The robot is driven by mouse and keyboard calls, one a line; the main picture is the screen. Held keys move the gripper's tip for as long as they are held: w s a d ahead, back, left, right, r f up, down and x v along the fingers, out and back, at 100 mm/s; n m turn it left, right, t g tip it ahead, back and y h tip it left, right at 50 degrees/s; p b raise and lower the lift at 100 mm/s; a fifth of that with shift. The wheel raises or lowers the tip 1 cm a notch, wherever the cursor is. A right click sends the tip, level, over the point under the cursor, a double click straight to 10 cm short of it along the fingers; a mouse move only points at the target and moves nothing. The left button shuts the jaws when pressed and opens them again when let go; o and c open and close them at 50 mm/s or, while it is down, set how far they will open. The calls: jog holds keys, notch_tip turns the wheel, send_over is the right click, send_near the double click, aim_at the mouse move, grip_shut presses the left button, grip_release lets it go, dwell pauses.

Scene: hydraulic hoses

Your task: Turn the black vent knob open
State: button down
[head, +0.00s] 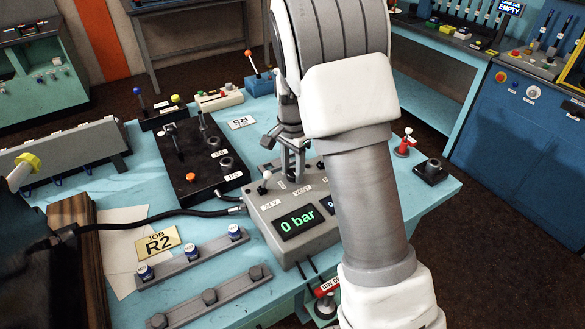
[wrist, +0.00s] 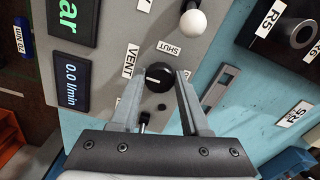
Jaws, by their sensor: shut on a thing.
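The black vent knob (wrist: 158,77) sits on the grey panel (wrist: 215,45) beside the VENT label (wrist: 130,60) and the SHUT label (wrist: 168,48). A short white mark on the knob's face lies toward the left in the wrist view. My gripper (wrist: 160,82) has one finger on each side of the knob and is shut on it.
The console display (head: 297,222) reads 0 bar; a second display (wrist: 69,87) reads 0.0 l/min. A white-balled lever (wrist: 193,21) stands close to the fingers. A black valve block (head: 190,165) is left of the console, and a black hose (head: 150,223) crosses the bench.

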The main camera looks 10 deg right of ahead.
aim_at(293, 173)
jog(key=shift+c, duration=1.9)
grip_release()
jog(key=shift+r, duration=0.1)
notch_tip(293, 173, up, 17)
jog(key=shift+r, duration=0.15)
jog(key=s+r+n+t, duration=0.1)
jog(key=s+r+n, duration=0.2)
jog(key=s, duration=0.4)
jog(key=s+r+n+t, duration=0.2)
jog(key=s+r+n, duration=0.1)
jog(key=s, duration=0.4)
jog(key=s+f+n+t, duration=0.2)
jog(key=s+n, duration=0.3)
jog(key=s, duration=0.7)
jog(key=shift+s+d+f+n+t, duration=0.15)
jog(key=shift+s+f+n+t, duration=0.2)
jog(key=shift+f, duration=0.4)
